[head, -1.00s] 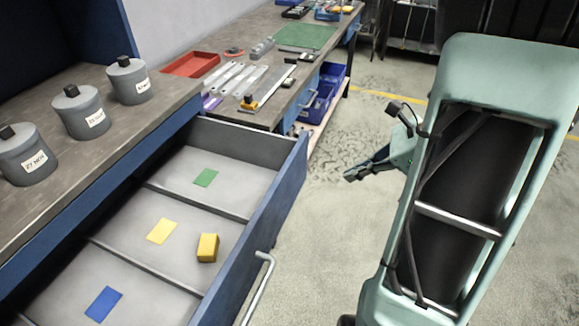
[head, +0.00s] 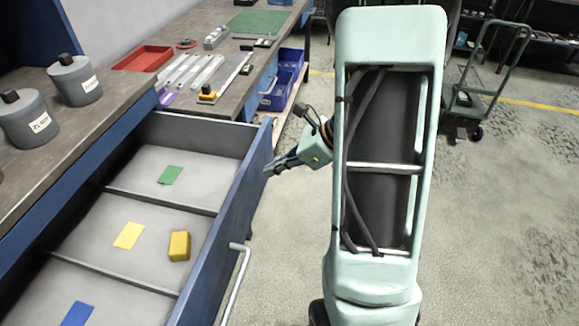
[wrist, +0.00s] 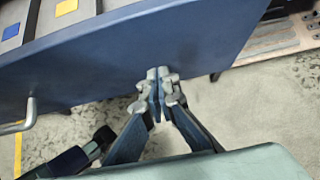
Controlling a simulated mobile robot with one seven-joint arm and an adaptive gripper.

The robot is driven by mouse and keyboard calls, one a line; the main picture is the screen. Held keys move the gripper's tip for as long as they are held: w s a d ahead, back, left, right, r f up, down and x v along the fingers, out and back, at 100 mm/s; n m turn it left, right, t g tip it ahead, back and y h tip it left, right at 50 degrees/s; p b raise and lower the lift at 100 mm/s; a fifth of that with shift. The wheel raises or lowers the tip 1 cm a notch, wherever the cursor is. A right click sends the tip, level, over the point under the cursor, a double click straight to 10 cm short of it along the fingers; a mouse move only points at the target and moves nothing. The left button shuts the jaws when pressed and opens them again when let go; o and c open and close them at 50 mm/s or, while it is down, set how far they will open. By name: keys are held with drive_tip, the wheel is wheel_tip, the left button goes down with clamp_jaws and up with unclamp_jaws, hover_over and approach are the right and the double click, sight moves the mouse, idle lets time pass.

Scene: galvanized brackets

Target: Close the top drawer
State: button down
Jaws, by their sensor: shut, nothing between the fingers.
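The top drawer (head: 228,205) is pulled out from the workbench, with a blue front and a metal bar handle (head: 236,282). Its grey inside has dividers, and holds a yellow block (head: 179,246) in the middle compartment beside a yellow card (head: 129,236). In the wrist view the blue drawer front (wrist: 110,60) and the handle (wrist: 20,122) show at the left. My gripper (head: 268,170) is shut and empty at the outer side of the front, near its far end. In the wrist view its fingertips (wrist: 157,72) overlap the blue front; I cannot tell whether they touch it.
Grey lidded canisters (head: 75,80) and a red tray (head: 143,58) stand on the benchtop. Blue bins (head: 276,92) sit on a shelf beyond the drawer. Open concrete floor lies right of my arm, with a cart (head: 470,100) further back.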

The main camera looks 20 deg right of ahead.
drive_tip(key=shift+w+a, duration=0.25)
drive_tip(key=w+a+p, duration=0.1)
drive_tip(key=w+a, duration=0.5)
drive_tip(key=a, duration=0.3)
drive_tip(key=w+a+p, duration=0.1)
drive_tip(key=w+a, duration=0.6)
drive_tip(key=a, duration=0.1)
drive_tip(key=w+a+p, duration=0.1)
drive_tip(key=w+a, duration=0.5)
drive_tip(key=a, duration=0.3)
drive_tip(key=shift+w+a+p, duration=0.15)
drive_tip(key=shift+a+p, duration=0.15)
drive_tip(key=shift+a+r, duration=0.1)
drive_tip(key=shift+a, duration=0.05)
drive_tip(key=shift+w+a+r, duration=0.1)
drive_tip(key=shift+r, duration=0.05)
